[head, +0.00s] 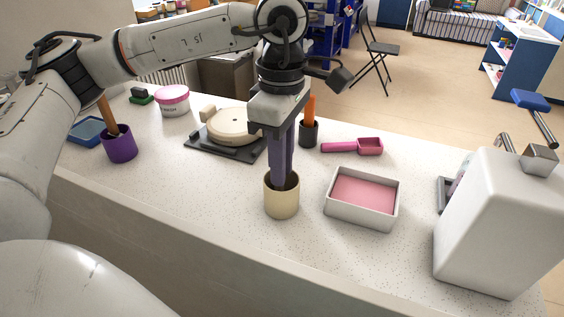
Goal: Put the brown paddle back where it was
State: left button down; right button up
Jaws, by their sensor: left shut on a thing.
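My left gripper (283,150) points down over the cream cup (282,203) at the middle of the counter. It is shut on a dark, purplish upright handle that reaches into the cup; fingers and handle are hard to tell apart. A brown paddle (104,109) leans in the purple cup (120,149) at the left, away from the gripper. An orange paddle (310,108) stands in the black cup (309,133) just behind the gripper. My right gripper is out of view.
A pink-filled tray (363,199) is right of the cream cup, with a pink scoop (352,146) behind it. A round cream disc on a dark base (230,131) and a pink-lidded jar (173,101) are behind left. A white box (495,225) stands at right.

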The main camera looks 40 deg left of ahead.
pick_arm(q)
jog(key=shift+f, duration=0.1)
jog(key=c, duration=1.7)
grip_release()
jog(key=shift+o, duration=0.2)
notch_tip(320, 180, up, 12)
jog(key=shift+p, duration=0.4)
jog(key=shift+w+d, duration=0.1)
